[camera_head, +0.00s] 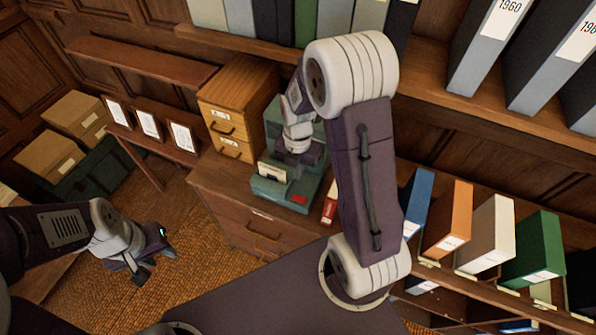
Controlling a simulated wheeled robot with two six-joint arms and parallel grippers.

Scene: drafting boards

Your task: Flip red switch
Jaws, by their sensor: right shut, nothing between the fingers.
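A teal machine (272,188) stands on a wooden cabinet in the middle of the view. The small red switch (299,199) is on the low front right part of its base. A pale card-like piece (273,172) sits at the machine's front left. My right gripper (296,171) points down over the machine, behind and above the red switch; it is shut and empty. Its fingertips are small and dark, and I cannot tell whether they touch the machine. My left gripper (156,264) hangs low over the woven floor at the left, its fingers apart and empty, far from the switch.
A wooden drawer box (238,103) stands close behind left of the machine. A red binder (329,205) is close at its right. Coloured binders (447,220) fill the right shelf. Framed papers (148,124) stand on a small left table.

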